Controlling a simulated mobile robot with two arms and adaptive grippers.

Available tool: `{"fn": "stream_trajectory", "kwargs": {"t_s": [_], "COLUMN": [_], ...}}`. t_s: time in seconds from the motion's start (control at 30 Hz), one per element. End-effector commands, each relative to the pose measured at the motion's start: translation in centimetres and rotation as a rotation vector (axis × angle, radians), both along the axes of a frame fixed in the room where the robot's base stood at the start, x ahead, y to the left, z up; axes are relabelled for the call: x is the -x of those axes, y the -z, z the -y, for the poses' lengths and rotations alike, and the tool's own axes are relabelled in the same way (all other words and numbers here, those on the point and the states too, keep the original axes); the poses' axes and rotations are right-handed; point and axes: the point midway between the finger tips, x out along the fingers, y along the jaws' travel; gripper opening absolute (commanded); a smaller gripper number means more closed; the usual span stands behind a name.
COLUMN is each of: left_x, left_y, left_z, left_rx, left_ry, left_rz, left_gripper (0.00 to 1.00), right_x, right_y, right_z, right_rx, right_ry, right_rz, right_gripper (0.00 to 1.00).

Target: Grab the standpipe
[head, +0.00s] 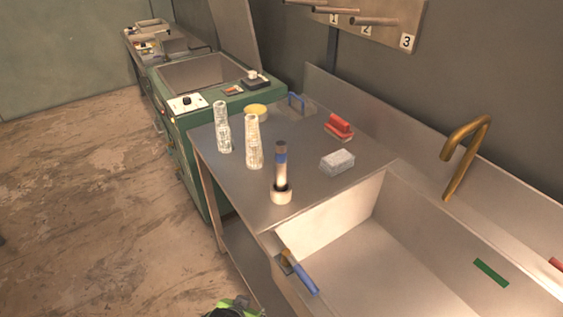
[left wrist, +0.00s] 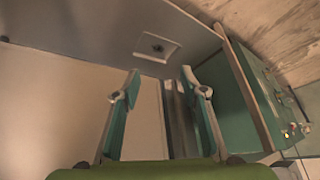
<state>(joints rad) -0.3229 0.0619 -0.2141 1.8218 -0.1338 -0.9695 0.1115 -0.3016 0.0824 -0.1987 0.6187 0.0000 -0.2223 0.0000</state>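No thing is labelled as the standpipe. An upright tube (head: 281,165) with a dark top and a blue band stands in a pale ring-shaped base on the metal counter near the sink corner; I cannot tell if it is the standpipe. Three brownish pipes (head: 375,21) also stick out from a numbered wall board. My left gripper (left wrist: 160,80) is open and empty in the left wrist view, its two green-padded fingers apart. In the head view only a green and black part of it (head: 232,308) shows at the bottom edge, below the counter. My right gripper is not in view.
A blue-handled tool (head: 299,272) lies at the sink's front rim. The sink (head: 400,260) has a brass tap (head: 467,150). The floor at left is clear.

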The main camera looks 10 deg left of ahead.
Motion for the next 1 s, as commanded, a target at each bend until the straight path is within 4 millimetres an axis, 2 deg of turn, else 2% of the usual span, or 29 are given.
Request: {"fn": "stream_trajectory", "kwargs": {"t_s": [0.03, 0.1, 0.3, 0.37, 0.4, 0.5, 0.6, 0.7, 0.77, 0.87, 1.0], "left_x": [-0.9, -1.6, -2.6, -4.6, -6.3, -9.9, -12.6, -14.3, -15.1, -16.3, -18.5], "left_y": [-3.9, -7.8, -17.4, -20.6, -22.0, -25.4, -28.6, -31.0, -31.9, -32.2, -31.2], "left_z": [0.1, 0.0, -0.4, 0.0, 0.5, 1.6, 2.7, 3.5, 3.8, 4.0, 3.9], "left_rx": [0.006, 0.009, 0.026, 0.039, 0.047, 0.066, 0.084, 0.099, 0.105, 0.107, 0.105], "left_ry": [-0.011, -0.027, -0.072, -0.089, -0.097, -0.11, -0.113, -0.115, -0.114, -0.113, -0.114], "left_rz": [0.034, 0.068, 0.16, 0.235, 0.291, 0.416, 0.523, 0.598, 0.627, 0.642, 0.641], "left_gripper": [0.4, 0.4, 0.4, 0.4, 0.4, 0.4, 0.4, 0.4, 0.4, 0.4, 0.4], "right_x": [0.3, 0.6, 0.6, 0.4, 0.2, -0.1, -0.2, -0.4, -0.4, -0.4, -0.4], "right_y": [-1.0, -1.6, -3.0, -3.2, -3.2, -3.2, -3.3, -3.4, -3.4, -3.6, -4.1], "right_z": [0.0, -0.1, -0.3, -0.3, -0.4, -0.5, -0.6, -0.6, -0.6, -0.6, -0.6], "right_rx": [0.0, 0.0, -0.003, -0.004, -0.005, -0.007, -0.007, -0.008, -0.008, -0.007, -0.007], "right_ry": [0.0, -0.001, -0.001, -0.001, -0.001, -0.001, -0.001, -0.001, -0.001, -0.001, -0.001], "right_rz": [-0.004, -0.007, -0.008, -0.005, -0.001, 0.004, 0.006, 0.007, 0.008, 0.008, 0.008], "right_gripper": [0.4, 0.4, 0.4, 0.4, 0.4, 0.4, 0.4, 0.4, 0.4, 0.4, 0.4]}}
